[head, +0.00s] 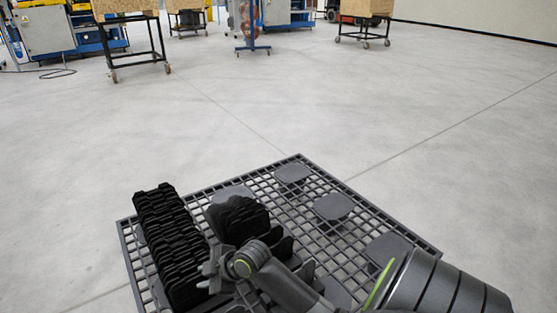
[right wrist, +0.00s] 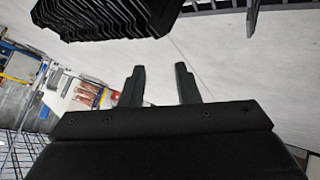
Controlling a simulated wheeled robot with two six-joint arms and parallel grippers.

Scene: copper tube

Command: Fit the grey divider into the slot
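I cannot pick out the slot. My right gripper (head: 208,269) is over the rack, close to the right side of a long row of black ribbed pieces (head: 170,240). In the right wrist view its two fingers (right wrist: 160,84) are apart with nothing between them. The black row (right wrist: 110,14) shows beyond them at the upper left, and a grey part (right wrist: 251,18) at the upper right. My left gripper is not in view.
The grid rack (head: 300,160) carries a shorter black stack (head: 238,218) and flat grey round pads (head: 333,206). My right arm covers its near right part. Open concrete floor surrounds the rack; wheeled carts (head: 140,50) stand far off.

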